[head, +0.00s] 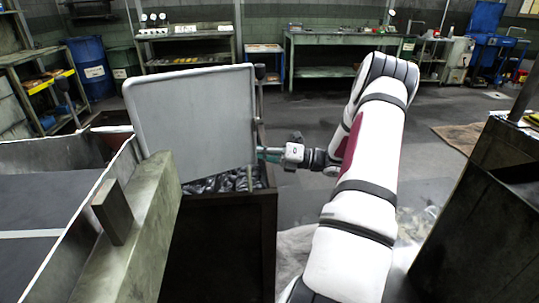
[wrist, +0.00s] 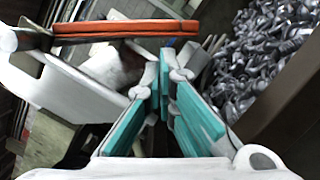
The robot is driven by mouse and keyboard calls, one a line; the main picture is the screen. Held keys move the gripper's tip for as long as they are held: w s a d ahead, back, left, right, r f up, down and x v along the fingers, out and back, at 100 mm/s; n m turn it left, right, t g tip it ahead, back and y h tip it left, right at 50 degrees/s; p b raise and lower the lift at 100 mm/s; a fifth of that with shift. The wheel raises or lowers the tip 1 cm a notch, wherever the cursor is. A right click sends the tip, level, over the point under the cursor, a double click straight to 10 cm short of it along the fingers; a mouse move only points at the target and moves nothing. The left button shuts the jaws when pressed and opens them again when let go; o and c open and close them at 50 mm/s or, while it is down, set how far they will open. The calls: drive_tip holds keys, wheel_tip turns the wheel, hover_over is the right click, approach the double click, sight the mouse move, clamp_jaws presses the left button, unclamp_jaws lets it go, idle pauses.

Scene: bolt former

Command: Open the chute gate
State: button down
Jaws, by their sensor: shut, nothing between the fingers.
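The chute gate appears to be the light grey panel (head: 192,120), standing upright and slightly tilted above a dark bin (head: 222,235). My gripper (head: 262,153) is beside the panel's lower right edge, with teal finger pads. In the wrist view my gripper (wrist: 163,62) is shut, with nothing held between its fingertips. An orange-faced bar (wrist: 125,28) with a pale round end (wrist: 8,40) lies just beyond the fingertips; I cannot tell whether it is part of the gate. Contact between gripper and panel cannot be made out.
Dark metal bolts (head: 225,181) fill the bin and show in the wrist view (wrist: 250,55). A chute tray (head: 45,210) with a thick metal beam (head: 130,240) is at left. A dark cabinet (head: 480,210) stands at right. Open floor (head: 310,115) lies behind my arm.

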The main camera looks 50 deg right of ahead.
drive_tip(key=shift+x, duration=0.95)
drive_tip(key=shift+w+d+r+n, duration=0.15)
drive_tip(key=shift+w+d+n, duration=0.2)
drive_tip(key=shift+n, duration=0.25)
drive_tip(key=w+d+n, duration=0.1)
drive_tip(key=n, duration=0.1)
drive_tip(key=w+d+r+n+y, duration=0.1)
drive_tip(key=shift+r+n+y, duration=0.3)
drive_tip(key=shift+n, duration=0.1)
drive_tip(key=shift+w+d+r+n+g+y, duration=0.15)
drive_tip(key=shift+w+d+r+n+y, duration=0.25)
drive_tip(key=shift+n, duration=0.4)
drive_tip(key=shift+w+d+r+n+g+y, duration=0.1)
drive_tip(key=shift+w+d+r+n, duration=0.1)
drive_tip(key=shift+r+n, duration=0.45)
drive_tip(key=shift+w+d+r+n+g+y, duration=0.2)
drive_tip(key=shift+w+d+r+n, duration=0.1)
drive_tip(key=shift+n, duration=0.65)
drive_tip(key=shift+s, duration=0.15)
drive_tip(key=v, duration=1.1)
drive_tip(key=shift+s+d, duration=0.25)
drive_tip(key=shift+d, duration=0.05)
